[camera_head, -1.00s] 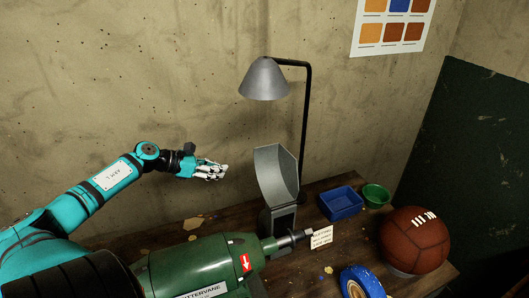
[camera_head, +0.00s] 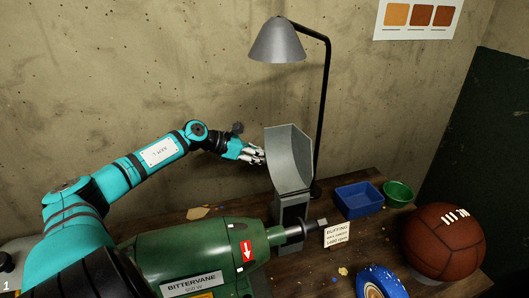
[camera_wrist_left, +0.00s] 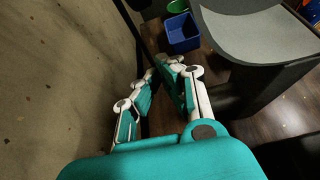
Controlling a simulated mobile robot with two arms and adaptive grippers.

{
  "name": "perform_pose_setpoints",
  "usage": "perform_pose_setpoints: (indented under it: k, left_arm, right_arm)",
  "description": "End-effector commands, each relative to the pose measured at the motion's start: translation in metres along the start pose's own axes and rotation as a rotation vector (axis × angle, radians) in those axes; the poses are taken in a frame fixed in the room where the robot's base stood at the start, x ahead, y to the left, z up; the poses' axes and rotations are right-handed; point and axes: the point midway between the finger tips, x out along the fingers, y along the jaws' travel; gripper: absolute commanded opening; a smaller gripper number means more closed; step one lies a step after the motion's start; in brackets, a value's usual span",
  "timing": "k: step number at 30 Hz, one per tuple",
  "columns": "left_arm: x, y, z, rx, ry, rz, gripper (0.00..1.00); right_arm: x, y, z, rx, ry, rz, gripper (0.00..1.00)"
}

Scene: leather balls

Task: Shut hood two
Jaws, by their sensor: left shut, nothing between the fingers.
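A grey curved metal hood (camera_head: 289,160) stands raised on a grey upright post at the right end of the green BITTERVANE machine (camera_head: 195,254). I see no number on it. Its curved plate also shows at the upper right of the left wrist view (camera_wrist_left: 255,35). My left gripper (camera_head: 259,156) is shut and empty, with its fingertips right beside the hood's left edge. I cannot tell whether they touch it. In the left wrist view my fingers (camera_wrist_left: 166,72) point along the hood's side. My right gripper is out of view.
A grey lamp (camera_head: 277,40) on a black stand rises behind the hood. A blue tray (camera_head: 359,199), a green bowl (camera_head: 398,192), a brown leather ball (camera_head: 442,240) and a blue-rimmed wheel (camera_head: 384,281) lie to the right. A card (camera_head: 337,235) stands at the spindle.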

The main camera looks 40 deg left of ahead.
Motion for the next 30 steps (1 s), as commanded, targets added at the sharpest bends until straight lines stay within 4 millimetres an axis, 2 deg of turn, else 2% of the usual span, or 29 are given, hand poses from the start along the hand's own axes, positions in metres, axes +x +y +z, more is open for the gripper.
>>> perform_pose_setpoints:
  k: [1, 3, 12, 18, 26, 30]
  left_arm:
    - [0.007, 0.000, -0.001, 0.002, -0.003, 0.001, 0.00]
    - [-0.003, 0.001, 0.018, 0.001, 0.000, 0.001, 0.00]
    - [-0.009, -0.001, 0.037, -0.001, 0.001, -0.001, 0.00]
    - [-0.009, -0.001, 0.038, 0.000, 0.001, -0.001, 0.00]
    - [-0.009, 0.000, 0.037, 0.002, 0.001, 0.000, 0.00]
    - [-0.012, 0.007, 0.036, 0.018, 0.001, 0.011, 0.00]
  right_arm:
    - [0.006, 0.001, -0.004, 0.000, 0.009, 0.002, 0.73]
    - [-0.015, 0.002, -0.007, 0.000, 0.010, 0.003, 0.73]
    - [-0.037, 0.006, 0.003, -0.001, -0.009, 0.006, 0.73]
    - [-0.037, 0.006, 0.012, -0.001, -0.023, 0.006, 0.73]
    - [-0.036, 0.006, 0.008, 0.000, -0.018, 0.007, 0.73]
    - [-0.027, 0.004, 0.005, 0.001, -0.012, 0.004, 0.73]
